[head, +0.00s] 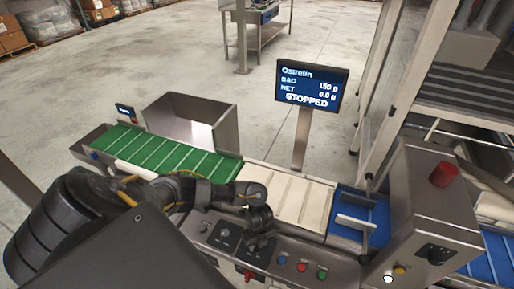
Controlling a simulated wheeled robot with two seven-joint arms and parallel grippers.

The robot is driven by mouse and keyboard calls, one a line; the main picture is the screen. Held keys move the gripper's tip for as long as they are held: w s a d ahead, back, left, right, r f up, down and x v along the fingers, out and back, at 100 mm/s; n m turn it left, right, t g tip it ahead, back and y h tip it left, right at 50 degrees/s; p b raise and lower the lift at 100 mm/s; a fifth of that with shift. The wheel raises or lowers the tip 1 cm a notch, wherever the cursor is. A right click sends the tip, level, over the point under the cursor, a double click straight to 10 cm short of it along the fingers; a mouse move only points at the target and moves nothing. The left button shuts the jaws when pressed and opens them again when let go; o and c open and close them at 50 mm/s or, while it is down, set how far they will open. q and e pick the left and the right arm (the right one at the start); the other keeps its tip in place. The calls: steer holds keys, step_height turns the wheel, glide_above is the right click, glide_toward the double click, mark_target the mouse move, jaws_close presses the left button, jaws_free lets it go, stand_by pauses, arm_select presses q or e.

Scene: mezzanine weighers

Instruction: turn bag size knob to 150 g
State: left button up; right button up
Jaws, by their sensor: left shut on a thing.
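The control panel (208,240) runs along the front of the weigher. My left gripper (259,238) reaches down onto it and is shut on a knob, most likely the bag size knob, which is mostly hidden by the fingers. A second dial (225,233) shows just left of the gripper; its marks are too small to read. The display (311,87) on a post reads Ostrelin, BAG 150 g, NET 0.0 g and STOPPED. My right gripper is not in view.
Blue, red and green buttons (302,267) sit right of the gripper, and a red lever (248,275) is below it. Behind are a green belt (175,153), a pale belt (290,195) and a steel bin (190,122). A steel cabinet (425,200) with a red button stands at right.

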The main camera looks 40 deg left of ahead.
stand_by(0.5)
arm_select(q)
steer(key=o, duration=1)
steer(key=shift+c, duration=0.2)
step_height(320, 180, up, 11)
steer(key=p, duration=0.2)
steer(key=shift+w+p, duration=0.2)
steer(key=shift+p, duration=0.15)
steer(key=shift+d+f, duration=0.1)
